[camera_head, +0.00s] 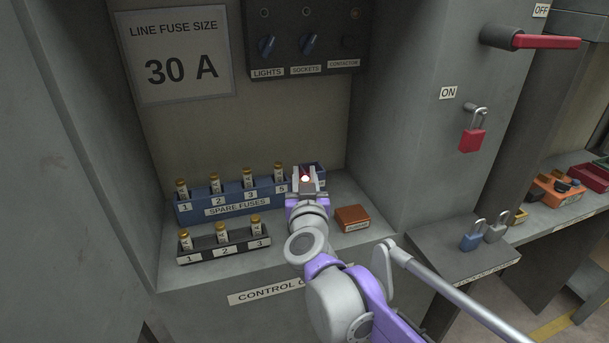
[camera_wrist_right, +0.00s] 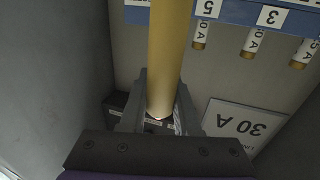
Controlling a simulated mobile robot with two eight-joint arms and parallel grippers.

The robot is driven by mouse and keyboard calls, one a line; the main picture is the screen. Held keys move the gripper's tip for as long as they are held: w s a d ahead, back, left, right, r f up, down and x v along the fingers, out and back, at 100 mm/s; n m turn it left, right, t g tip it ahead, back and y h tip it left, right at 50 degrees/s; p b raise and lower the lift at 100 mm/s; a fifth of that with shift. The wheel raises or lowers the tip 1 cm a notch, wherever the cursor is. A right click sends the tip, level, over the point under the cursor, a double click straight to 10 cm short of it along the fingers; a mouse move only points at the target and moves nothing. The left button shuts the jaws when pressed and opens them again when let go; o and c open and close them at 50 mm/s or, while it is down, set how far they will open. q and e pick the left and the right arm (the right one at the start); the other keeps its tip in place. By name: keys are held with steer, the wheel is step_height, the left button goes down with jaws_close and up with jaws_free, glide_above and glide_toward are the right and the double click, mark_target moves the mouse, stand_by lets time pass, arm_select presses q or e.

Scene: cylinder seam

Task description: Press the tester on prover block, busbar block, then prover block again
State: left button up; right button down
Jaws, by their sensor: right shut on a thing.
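My right gripper (camera_head: 306,182) is over the cabinet shelf at the right end of the blue fuse rack. It is shut on the tester, a yellow rod (camera_wrist_right: 168,60) between the fingers in the right wrist view. In the head view a bright whitish-red spot shows between the fingers. A dark blue block (camera_head: 317,168) is partly hidden behind the gripper, and I cannot tell whether the tester touches it. An orange-brown block (camera_head: 352,218) with a small unreadable label sits on the shelf to the right of the gripper, apart from it. My left gripper is out of view.
The blue spare-fuse rack (camera_head: 228,205) and a dark fuse rack (camera_head: 222,249) hold upright fuses left of my right arm. A switch panel (camera_head: 304,40) hangs on the back wall. Right of the cabinet are a red padlock (camera_head: 472,139) and a side shelf with padlocks.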

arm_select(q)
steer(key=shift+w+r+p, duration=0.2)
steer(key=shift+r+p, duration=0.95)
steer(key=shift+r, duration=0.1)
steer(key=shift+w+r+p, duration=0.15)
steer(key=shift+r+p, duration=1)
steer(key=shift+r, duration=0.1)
arm_select(e)
step_height(320, 180, up, 7)
